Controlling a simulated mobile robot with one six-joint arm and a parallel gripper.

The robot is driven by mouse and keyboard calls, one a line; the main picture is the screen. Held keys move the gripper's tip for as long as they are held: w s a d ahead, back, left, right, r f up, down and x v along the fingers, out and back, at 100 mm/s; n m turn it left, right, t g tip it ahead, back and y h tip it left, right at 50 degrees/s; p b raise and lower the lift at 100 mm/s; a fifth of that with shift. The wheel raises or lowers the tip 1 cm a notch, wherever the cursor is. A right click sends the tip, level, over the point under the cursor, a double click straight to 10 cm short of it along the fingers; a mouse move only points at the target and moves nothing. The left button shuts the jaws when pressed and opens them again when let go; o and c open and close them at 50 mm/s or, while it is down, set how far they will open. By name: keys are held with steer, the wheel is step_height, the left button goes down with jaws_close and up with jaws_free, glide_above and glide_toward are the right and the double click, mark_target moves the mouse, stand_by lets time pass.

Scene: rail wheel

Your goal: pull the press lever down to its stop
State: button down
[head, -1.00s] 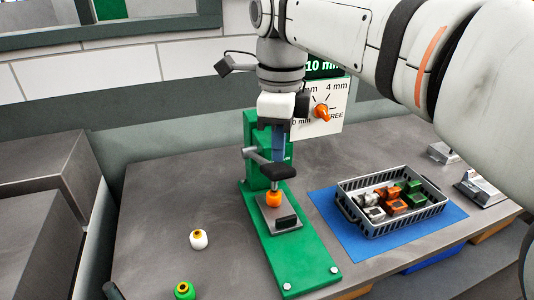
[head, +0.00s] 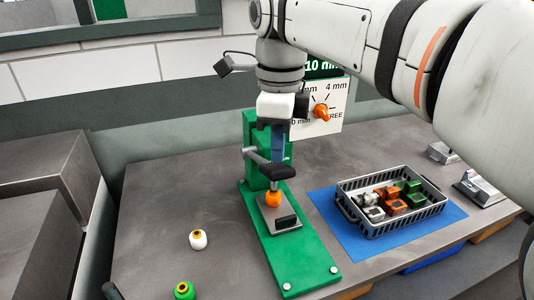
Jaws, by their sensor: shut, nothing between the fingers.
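The green press (head: 310,245) stands on the bench, with its base plate running toward the front. Its lever (head: 254,156) is a grey arm with a dark grip (head: 279,172) at the end, sloping down to the right. Below the grip, an orange knob-like piece (head: 273,200) sits on the grey plate of the press. My gripper (head: 278,158) points down from above with shut fingers and appears just over or against the lever grip. Whether the fingertips touch it cannot be told.
A grey basket (head: 366,228) with several coloured parts stands on a blue mat (head: 337,237) to the right. A dial panel (head: 330,104) is behind. Bench left of the press is mostly clear.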

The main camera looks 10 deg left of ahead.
mark_target(279, 168)
steer(key=shift+f, duration=0.15)
steer(key=shift+f+b, duration=0.45)
steer(key=shift+f, duration=0.25)
steer(key=shift+s+d+f+b, duration=0.1)
steer(key=shift+s+f+b, duration=0.1)
steer(key=shift+f+b, duration=0.4)
steer(key=shift+s+d+f+b, duration=0.1)
steer(key=shift+s+f+b, duration=0.1)
steer(key=shift+f+b, duration=0.3)
steer(key=shift+f, duration=0.1)
steer(key=shift+s+d+f+b, duration=0.1)
steer(key=shift+s+f+b, duration=0.05)
steer(key=shift+f+b, duration=0.45)
steer(key=shift+s+d+f+b, duration=0.15)
steer(key=shift+f+b, duration=0.2)
steer(key=shift+f, duration=0.45)
